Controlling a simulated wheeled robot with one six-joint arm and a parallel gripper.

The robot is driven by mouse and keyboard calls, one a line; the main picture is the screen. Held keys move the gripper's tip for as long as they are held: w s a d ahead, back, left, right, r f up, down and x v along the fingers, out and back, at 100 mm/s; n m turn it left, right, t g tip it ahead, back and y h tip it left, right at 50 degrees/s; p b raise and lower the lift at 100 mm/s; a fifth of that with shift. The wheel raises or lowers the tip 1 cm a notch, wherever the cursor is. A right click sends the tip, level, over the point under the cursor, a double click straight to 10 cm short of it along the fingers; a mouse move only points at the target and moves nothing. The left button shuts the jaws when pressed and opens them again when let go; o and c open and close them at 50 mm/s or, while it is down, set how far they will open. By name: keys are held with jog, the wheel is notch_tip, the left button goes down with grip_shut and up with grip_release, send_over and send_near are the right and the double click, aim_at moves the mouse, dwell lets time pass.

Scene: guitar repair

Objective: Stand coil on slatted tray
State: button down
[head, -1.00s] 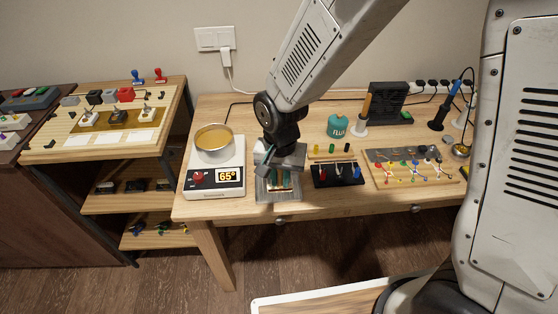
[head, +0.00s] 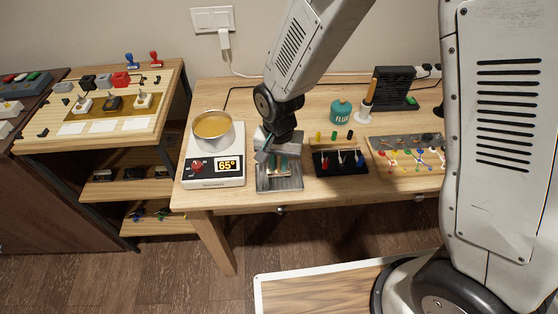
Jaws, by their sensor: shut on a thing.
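The slatted tray (head: 292,184) is a grey metal tray on the wooden bench, just right of the heated pot. My gripper (head: 276,164) points down over this tray, and its fingers hide much of it. The gripper is shut on a small piece that I take for the coil. Copper and teal bits show at the fingertips, but I cannot separate the coil clearly from the fingers and the tray. Whether it touches the slats cannot be told.
A pot of amber liquid (head: 212,127) stands on a white heater (head: 216,178) reading 65°, close left of the tray. A black rack (head: 341,168) with coloured tools is close right. A green flux jar (head: 340,112) stands behind it.

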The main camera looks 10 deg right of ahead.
jog(key=c, duration=1.4)
grip_release()
notch_tip(320, 180, up, 12)
jog(key=shift+r, duration=0.1)
jog(key=s+d+r+n, duration=0.2)
jog(key=s+d+r, duration=0.6)
jog(key=d+r, duration=0.5)
jog(key=shift+n+t, duration=0.6)
jog(key=shift+n, duration=0.2)
jog(key=s+d, duration=0.2)
jog(key=s, duration=0.1)
jog(key=s+d+r, duration=0.1)
jog(key=s+d, duration=0.2)
jog(key=s, duration=0.1)
jog(key=s+d, duration=0.2)
jog(key=s, duration=0.2)
jog(key=shift+s+d+r, duration=0.25)
jog(key=shift+d+r, duration=0.1)
jog(key=shift+d, duration=0.05)
